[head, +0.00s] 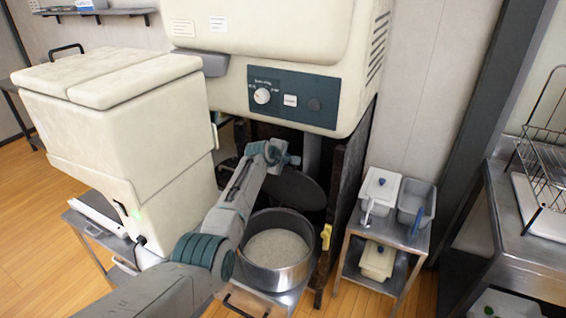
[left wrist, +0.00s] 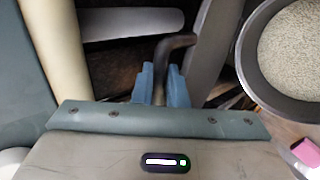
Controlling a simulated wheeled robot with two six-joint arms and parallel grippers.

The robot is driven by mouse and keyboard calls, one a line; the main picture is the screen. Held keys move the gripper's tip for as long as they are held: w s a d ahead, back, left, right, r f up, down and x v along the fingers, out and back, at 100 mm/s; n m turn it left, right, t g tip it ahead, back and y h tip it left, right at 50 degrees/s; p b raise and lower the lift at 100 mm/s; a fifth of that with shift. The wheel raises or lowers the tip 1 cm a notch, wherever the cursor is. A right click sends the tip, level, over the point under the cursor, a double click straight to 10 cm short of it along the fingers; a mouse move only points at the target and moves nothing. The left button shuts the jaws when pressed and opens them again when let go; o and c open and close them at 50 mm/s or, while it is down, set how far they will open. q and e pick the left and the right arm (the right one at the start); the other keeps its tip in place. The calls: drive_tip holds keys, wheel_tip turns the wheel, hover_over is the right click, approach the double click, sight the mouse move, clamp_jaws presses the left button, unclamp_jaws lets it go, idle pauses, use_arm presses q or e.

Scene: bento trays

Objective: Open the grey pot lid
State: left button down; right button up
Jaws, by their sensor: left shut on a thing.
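The grey pot (head: 308,262) stands open below the big machine, with pale grain inside. It also shows at the right of the left wrist view (left wrist: 247,72). The dark round lid (head: 298,190) is off the pot's mouth, tilted up behind it. My left gripper (head: 280,155) is above the lid, partly hidden by my own wrist in the head view. In the left wrist view its blue fingers (left wrist: 161,84) are shut on the lid's dark bent handle (left wrist: 172,45). My right gripper is in neither view.
The cream machine (head: 220,68) hangs close above my left gripper. A cream bin (head: 110,140) stands at the left. A dark panel (head: 345,190) edges the pot's space at the right. A small metal rack (head: 385,250) with containers stands beyond it.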

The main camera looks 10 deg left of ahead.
use_arm(q)
drive_tip(key=shift+f, duration=0.2)
drive_tip(key=c, duration=1.5)
unclamp_jaws()
drive_tip(key=shift+c, duration=0.2)
drive_tip(key=shift+w, duration=0.1)
